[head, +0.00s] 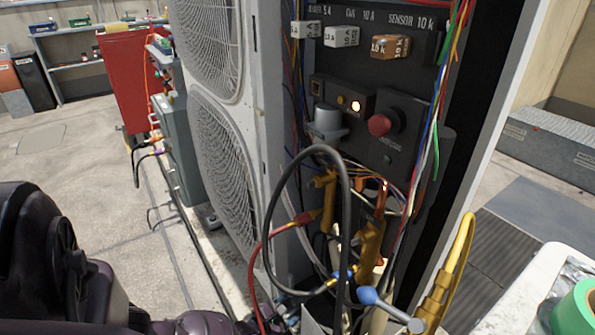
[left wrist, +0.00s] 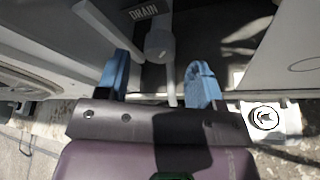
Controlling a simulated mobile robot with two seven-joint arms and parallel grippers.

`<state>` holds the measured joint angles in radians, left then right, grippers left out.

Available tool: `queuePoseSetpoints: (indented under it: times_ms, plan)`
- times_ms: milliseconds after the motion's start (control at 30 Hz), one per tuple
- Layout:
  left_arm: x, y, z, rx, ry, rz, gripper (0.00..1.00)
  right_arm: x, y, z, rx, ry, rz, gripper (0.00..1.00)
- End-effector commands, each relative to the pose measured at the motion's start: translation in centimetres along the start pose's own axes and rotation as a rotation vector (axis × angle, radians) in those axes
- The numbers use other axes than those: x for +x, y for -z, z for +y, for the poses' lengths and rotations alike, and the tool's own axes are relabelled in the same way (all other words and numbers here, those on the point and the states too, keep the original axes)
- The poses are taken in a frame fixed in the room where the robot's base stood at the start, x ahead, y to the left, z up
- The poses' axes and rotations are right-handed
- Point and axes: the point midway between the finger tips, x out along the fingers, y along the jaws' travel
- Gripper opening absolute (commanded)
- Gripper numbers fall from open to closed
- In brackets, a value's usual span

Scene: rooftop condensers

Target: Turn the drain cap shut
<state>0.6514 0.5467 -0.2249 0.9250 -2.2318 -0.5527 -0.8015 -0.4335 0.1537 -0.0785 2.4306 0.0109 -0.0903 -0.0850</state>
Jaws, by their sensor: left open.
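The drain cap (left wrist: 159,44) is a grey round piece with a narrow bar, below a dark DRAIN label (left wrist: 143,12) in the left wrist view. My left gripper (left wrist: 160,62) is open, with one blue finger on each side of the cap in that picture. Gaps show between the cap and both fingers; I cannot tell how far ahead of the fingertips it is. In the head view my purple left arm comes in at the bottom left, and I cannot make out the drain cap there. My right gripper is not in view.
The open condenser cabinet has a red button (head: 379,125), loose wires and a looping black hose (head: 267,215). A blue-and-grey fitting (head: 370,296) and a yellow hose (head: 459,258) stand low at the front. A green tape roll (head: 577,308) sits at right. Floor at left is mostly clear.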

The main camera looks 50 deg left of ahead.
Motion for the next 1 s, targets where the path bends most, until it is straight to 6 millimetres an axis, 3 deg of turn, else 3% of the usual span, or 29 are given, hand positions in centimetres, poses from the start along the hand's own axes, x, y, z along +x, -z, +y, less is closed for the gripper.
queuePoseSetpoints:
  times_ms: [300, 700, 1000]
  plan:
    - [3.5, 0.3, -0.1, 0.0, 0.001, 0.003, 0.61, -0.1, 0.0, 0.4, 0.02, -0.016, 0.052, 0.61]
    - [4.2, 0.0, 0.1, -0.001, -0.001, 0.001, 0.61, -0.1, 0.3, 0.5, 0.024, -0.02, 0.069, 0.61]
    - [4.2, 0.0, 0.0, -0.001, -0.001, 0.001, 0.16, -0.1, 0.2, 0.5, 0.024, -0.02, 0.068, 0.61]
